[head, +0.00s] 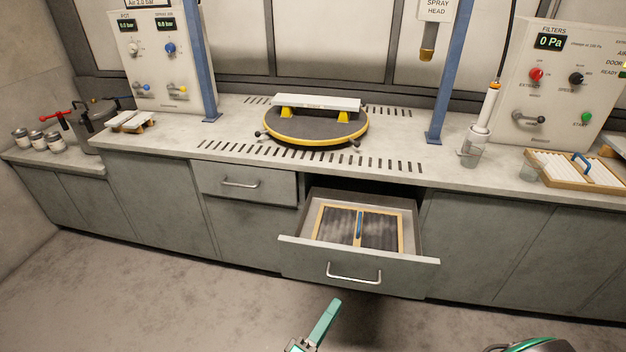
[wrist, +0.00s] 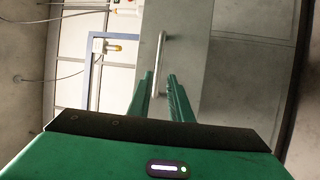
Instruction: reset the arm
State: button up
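My gripper (head: 325,318) shows at the bottom of the head view, in front of an open drawer (head: 289,245). In the wrist view its two green fingers (wrist: 160,76) stand apart, with the drawer's bar handle (wrist: 161,55) seen beyond and between them. The handle also shows in the head view (head: 354,279), just above and right of the fingertips. Nothing is seen held. Contact between fingers and handle is not visible.
The drawer juts out from the counter and holds a wood-framed filter panel (head: 380,230). The counter (head: 225,150) carries a yellow-rimmed turntable (head: 315,128), a filter tray (head: 575,170) and control panels. The floor (head: 150,290) at left is clear.

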jog(key=w+d+r+m+g, duration=0.1)
jog(key=d+r+m+g, duration=0.1)
jog(key=d+g, duration=0.1)
jog(key=w+d+r+m+g+h, duration=0.1)
jog(key=d+r+m+g, duration=0.1)
jog(key=d+g, duration=0.1)
jog(key=w+d+r+m+g+h, duration=0.1)
jog(key=w+d+r+m+g, duration=0.1)
jog(key=g, duration=0.3)
jog(key=shift+d+r, duration=0.45)
jog(key=shift+d, duration=0.2)
jog(key=s+d+r+m+g+y, duration=0.45)
jog(key=d+r, duration=0.35)
jog(key=d, duration=0.2)
jog(key=s+d+r+m+g+y, duration=0.35)
jog(key=d+r+y, duration=0.35)
jog(key=d, duration=0.4)
jog(key=s+d+r+m+t+y, duration=0.2)
jog(key=s+r+t+y, duration=0.1)
jog(key=s+r, duration=0.4)
jog(key=shift+s+d+r, duration=0.25)
jog(key=shift+s+d, duration=0.1)
jog(key=shift+s, duration=0.9)
jog(key=shift+w+f, duration=0.25)
jog(key=shift+w, duration=0.35)
